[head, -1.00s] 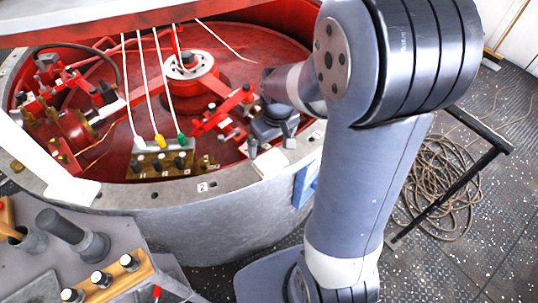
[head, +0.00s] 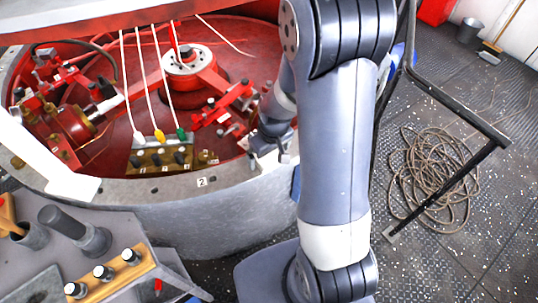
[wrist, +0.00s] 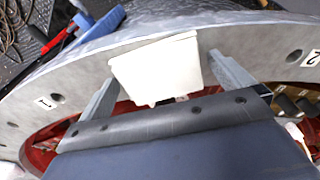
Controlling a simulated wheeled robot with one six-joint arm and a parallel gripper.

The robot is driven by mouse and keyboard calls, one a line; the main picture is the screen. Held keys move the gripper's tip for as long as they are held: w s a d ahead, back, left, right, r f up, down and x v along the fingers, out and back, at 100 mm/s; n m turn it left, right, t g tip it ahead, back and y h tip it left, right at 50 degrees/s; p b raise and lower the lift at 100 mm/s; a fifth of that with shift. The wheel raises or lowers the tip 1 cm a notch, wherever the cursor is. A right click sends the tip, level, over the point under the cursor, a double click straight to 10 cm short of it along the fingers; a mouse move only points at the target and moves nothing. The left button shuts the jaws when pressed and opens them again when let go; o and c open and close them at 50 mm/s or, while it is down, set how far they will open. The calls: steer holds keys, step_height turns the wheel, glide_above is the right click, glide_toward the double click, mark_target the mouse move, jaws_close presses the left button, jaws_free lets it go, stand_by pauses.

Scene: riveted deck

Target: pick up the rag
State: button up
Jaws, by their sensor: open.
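A white, flat, folded-looking piece, which I take to be the rag (wrist: 158,68), lies on the grey metal rim (wrist: 40,98) of the round red pit. In the wrist view it sits between the two fingers of my gripper (wrist: 165,82), which are apart, one on each side of it. I cannot tell how far above the rim the fingertips are. In the head view my gripper (head: 272,148) is over the near right part of the rim, and little of the rag can be made out there.
Red machinery (head: 190,62) and a connector block with white cables (head: 160,158) stand inside the pit. A grey bench (head: 130,268) is at the lower left. A coiled rope (head: 435,180) and a black frame (head: 450,195) are on the deck right. A blue object (wrist: 97,28) is beyond the rim.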

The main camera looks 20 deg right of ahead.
steer(key=c, duration=1)
steer(key=shift+r, duration=0.1)
step_height(320, 180, up, 10)
steer(key=o, duration=0.5)
steer(key=c, duration=0.3)
steer(key=shift+s, duration=0.1)
